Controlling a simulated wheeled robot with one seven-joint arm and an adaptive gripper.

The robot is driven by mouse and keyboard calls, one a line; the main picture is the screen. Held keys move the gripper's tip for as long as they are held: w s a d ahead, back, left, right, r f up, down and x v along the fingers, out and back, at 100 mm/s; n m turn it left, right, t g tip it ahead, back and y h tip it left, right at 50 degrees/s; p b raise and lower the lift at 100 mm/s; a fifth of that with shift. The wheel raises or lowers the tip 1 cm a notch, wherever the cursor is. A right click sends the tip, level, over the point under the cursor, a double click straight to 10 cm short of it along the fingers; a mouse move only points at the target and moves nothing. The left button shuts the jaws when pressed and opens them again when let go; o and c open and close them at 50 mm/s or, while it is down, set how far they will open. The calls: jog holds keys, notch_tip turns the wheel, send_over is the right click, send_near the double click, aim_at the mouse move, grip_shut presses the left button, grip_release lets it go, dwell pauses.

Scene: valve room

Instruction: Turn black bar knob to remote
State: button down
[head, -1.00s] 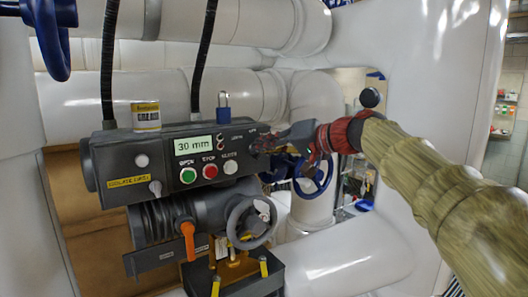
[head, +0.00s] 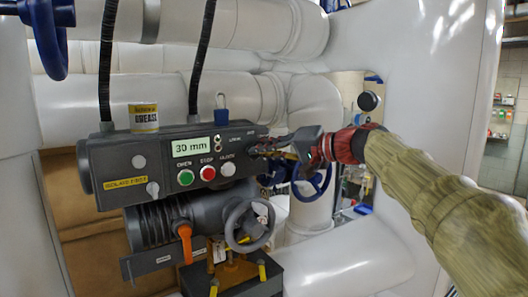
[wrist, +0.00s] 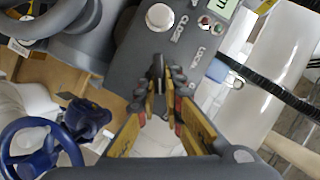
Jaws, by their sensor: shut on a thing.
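The black bar knob (wrist: 158,66) is on the dark grey control box and stands between my fingertips in the wrist view, its bar pointing roughly along the fingers. My gripper (wrist: 158,92) is shut on it, with black pads on both sides. Small labels above the knob, one seemingly "LOCAL", are partly covered and hard to read.
Left of my gripper are a white button (head: 228,169), a red STOP button (head: 208,173) and a green OPEN button (head: 186,177). A blue padlock (head: 221,116) and grease tin (head: 143,117) sit on top. A grey handwheel (head: 249,223) is below; a blue handwheel (head: 315,184) is behind.

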jog(key=c, duration=1.9)
grip_release()
jog(key=shift+a+f, duration=0.15)
jog(key=shift+f, duration=0.1)
jog(key=v, duration=1.2)
jog(key=shift+r, duration=0.1)
jog(key=s+d+f+m+g+h, duration=0.1)
jog(key=s+d+f+h, duration=0.15)
jog(key=f, duration=0.75)
jog(key=s+d+f+m+g+h, duration=0.1)
jog(key=d+f+m+h, duration=0.2)
jog(key=f, duration=0.7)
jog(key=s+d+f+n+h, duration=0.1)
jog(key=s+f+n+h, duration=0.1)
jog(key=s+f, duration=0.4)
jog(key=s+d+f+n+g+h, duration=0.1)
jog(key=s+f+h, duration=0.2)
jog(key=s, duration=1)
jog(key=s+d+f+n+h, duration=0.2)
jog(key=s+f, duration=0.7)
jog(key=f, duration=0.1)
jog(key=shift+s+n+g, duration=0.3)
